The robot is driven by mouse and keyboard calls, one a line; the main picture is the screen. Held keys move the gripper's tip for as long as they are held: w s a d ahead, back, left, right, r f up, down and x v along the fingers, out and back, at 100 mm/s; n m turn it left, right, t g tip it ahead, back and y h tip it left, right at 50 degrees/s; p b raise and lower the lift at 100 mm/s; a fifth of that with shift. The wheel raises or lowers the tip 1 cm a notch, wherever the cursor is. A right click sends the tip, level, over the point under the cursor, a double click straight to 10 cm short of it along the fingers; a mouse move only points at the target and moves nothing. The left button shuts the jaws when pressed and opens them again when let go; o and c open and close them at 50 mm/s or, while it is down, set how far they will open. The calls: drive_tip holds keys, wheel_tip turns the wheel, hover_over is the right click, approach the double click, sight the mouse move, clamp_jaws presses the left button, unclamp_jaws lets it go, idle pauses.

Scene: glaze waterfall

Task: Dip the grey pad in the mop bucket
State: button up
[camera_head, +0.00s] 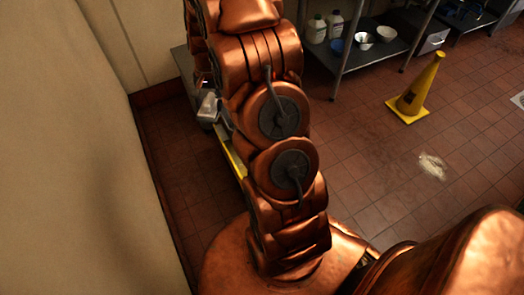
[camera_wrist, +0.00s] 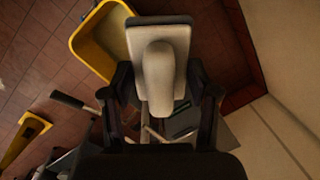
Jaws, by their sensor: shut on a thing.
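In the wrist view the grey pad (camera_wrist: 180,35) is a pale flat block with a rounded grip on its back. My gripper (camera_wrist: 162,88) is shut on that grip, with one dark finger on each side. The yellow mop bucket (camera_wrist: 78,42) shows at the upper left, partly behind the pad. The pad overlaps the bucket's right side in this view; its height above the bucket cannot be told.
A yellow floor cone (camera_head: 415,92) stands on the tiles at the right. A metal shelf (camera_head: 350,55) with bottles and bowls is at the back. A pale wall (camera_head: 70,150) runs close on the left. A pale spill (camera_head: 432,166) lies on the open floor.

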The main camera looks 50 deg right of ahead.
drive_tip(key=s+d+f+m+t+b, duration=0.1)
drive_tip(key=s+d+f+m+b, duration=0.2)
drive_tip(key=d+f+b, duration=0.35)
drive_tip(key=s+d+f+m+b, duration=0.35)
drive_tip(key=f+b, duration=0.45)
drive_tip(key=f, duration=0.4)
drive_tip(key=s+d+f+m+t+b, duration=0.1)
drive_tip(key=s+d+f+m+b, duration=0.25)
drive_tip(key=f+b, duration=0.55)
drive_tip(key=s+d+b+x, duration=0.1)
drive_tip(key=s+b+x, duration=0.1)
drive_tip(key=x, duration=1)
drive_tip(key=s+d+f+b+x, duration=0.1)
drive_tip(key=s+d+b+x, duration=0.1)
drive_tip(key=x, duration=1.1)
drive_tip(key=shift+d, duration=0.65)
drive_tip(key=shift+f, duration=0.1)
drive_tip(key=w+a+p+v, duration=0.1)
drive_tip(key=w+p+v, duration=0.1)
drive_tip(key=p+v, duration=0.8)
drive_tip(key=w+a+r+p+v, duration=0.1)
drive_tip(key=w+a+p+v, duration=0.1)
drive_tip(key=p+v, duration=0.7)
drive_tip(key=v, duration=0.5)
drive_tip(key=shift+a+p, duration=0.25)
drive_tip(key=shift+p, duration=0.15)
